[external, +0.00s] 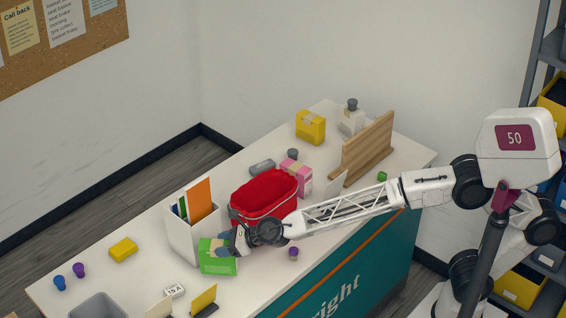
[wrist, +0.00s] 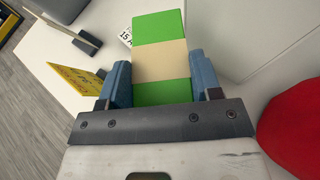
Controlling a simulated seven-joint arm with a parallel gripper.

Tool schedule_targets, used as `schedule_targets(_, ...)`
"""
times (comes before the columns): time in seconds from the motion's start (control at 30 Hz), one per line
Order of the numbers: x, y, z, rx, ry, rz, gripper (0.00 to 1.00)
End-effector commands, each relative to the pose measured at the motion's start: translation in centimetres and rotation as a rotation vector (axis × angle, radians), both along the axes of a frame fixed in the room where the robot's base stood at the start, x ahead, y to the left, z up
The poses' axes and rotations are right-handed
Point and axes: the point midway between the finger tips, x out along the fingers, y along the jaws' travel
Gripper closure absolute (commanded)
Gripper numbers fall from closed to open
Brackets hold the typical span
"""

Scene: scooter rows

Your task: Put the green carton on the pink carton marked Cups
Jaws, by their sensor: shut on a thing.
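The green carton (external: 214,262) with a beige band is at the front left of the counter, beside the white file holder. My gripper (external: 227,246) is shut on it. In the wrist view the green carton (wrist: 160,93) sits between my two blue fingers (wrist: 160,80). I cannot tell whether it touches the counter. The pink carton (external: 297,179) stands behind and right of the red basket, which hides part of it. Its marking is too small to read. It is not in the wrist view.
The red basket (external: 262,192) stands between the green and pink cartons; it also shows in the wrist view (wrist: 295,130). The white holder (external: 183,236) with folders is close by. A wooden rack (external: 365,150), yellow carton (external: 311,128) and bottle (external: 351,120) stand farther back.

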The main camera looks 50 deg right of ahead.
Motion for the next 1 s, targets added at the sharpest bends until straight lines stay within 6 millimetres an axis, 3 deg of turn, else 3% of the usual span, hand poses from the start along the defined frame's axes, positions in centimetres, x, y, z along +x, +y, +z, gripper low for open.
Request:
schedule_targets(0.37,-0.1,-0.2,-0.4,0.0,0.0,0.014,0.85)
schedule_targets(1.0,0.1,-0.7,1.4,0.001,0.001,-0.029,0.85)
